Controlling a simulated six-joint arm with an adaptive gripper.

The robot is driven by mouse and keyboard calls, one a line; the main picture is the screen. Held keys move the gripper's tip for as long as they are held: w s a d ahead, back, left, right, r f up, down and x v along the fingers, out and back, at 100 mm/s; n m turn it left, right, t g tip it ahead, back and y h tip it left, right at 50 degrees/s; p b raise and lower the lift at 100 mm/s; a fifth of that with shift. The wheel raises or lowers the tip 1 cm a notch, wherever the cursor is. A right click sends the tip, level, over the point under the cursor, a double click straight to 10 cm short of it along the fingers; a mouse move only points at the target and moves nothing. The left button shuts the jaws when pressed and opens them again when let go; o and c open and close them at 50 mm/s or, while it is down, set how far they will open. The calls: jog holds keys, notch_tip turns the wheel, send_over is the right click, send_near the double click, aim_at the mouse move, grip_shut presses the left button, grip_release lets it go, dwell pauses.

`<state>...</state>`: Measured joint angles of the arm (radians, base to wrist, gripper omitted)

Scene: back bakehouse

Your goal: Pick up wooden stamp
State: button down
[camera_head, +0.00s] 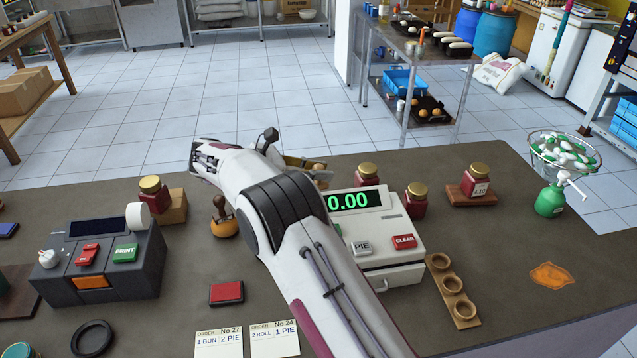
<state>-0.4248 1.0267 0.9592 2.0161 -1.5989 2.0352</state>
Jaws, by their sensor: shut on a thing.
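My arm reaches from the bottom edge up and left across the counter. My gripper (206,157) is at its far end, near the counter's back edge. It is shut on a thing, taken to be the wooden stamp. The fingertips and the held thing are not clearly seen. Below the gripper, left of my arm, a round orange-brown piece with a dark knobbed handle (222,216) stands on the counter. I cannot tell whether the gripper touches it.
A dark printer (150,268) stands left and a white till (397,262) right of my arm. Jars (416,200) stand near the back. A red pad (226,293) and order slips (219,340) lie in front. The counter (500,235) has free room at right.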

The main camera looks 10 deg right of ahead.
aim_at(318, 165)
jog(key=shift+r, duration=1.6)
